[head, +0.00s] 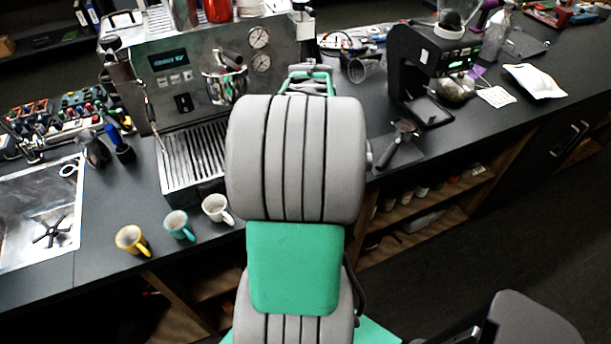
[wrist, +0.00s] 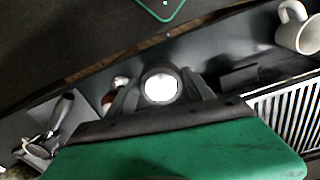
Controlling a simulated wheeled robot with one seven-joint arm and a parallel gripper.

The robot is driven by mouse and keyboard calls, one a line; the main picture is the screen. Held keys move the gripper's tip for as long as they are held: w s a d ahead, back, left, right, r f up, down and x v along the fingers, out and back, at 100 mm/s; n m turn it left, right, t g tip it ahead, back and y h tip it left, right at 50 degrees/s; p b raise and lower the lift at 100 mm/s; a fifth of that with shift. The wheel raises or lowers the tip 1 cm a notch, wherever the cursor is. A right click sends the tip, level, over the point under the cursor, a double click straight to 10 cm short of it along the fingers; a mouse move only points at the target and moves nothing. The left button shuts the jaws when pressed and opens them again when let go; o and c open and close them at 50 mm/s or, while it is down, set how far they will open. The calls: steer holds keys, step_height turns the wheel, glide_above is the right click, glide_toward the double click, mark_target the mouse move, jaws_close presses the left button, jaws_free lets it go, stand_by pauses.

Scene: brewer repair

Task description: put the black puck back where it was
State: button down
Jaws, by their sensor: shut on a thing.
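In the wrist view my gripper (wrist: 162,92) has its two dark fingers closed on a small round thing, which I take to be the black puck (wrist: 161,86). It shows a bright white face with a dark rim towards the camera. The fingers sit on either side of it, and it is held in front of the dark counter. How far it is from the counter I cannot tell. In the head view my own arm hides the gripper and the puck.
The espresso machine (head: 180,75) stands left of my arm, with three cups, yellow (head: 130,239), teal (head: 178,224) and white (head: 215,208), at the counter's front edge. A portafilter (head: 402,142) and the black grinder (head: 425,70) are on the right. Bare counter (head: 455,150) lies right of the portafilter.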

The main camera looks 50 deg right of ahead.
steer(key=shift+w+a+f, duration=0.1)
steer(key=shift+w+f, duration=0.15)
steer(key=shift+f, duration=0.9)
steer(key=shift+w+a+f, duration=0.1)
steer(key=shift+w+f, duration=0.15)
steer(key=shift+f, duration=0.85)
steer(key=shift+c, duration=2)
jaws_free()
step_height(320, 180, up, 11)
steer(key=shift+d+r+b, duration=0.1)
steer(key=shift+r+b, duration=0.1)
steer(key=shift+b, duration=0.4)
steer(key=shift+r, duration=0.45)
steer(key=w+a+r+n+t+h, duration=0.15)
steer(key=w+a, duration=0.25)
steer(key=a, duration=0.5)
steer(key=w+a+n+t+y, duration=0.1)
steer(key=w+a+n, duration=0.3)
steer(key=a, duration=0.5)
steer(key=a+f+n+t, duration=0.1)
steer(key=a+n, duration=0.1)
steer(key=a, duration=1.1)
steer(key=shift+a+f+t, duration=0.15)
steer(key=shift+a+t, duration=0.2)
steer(key=shift+a, duration=0.05)
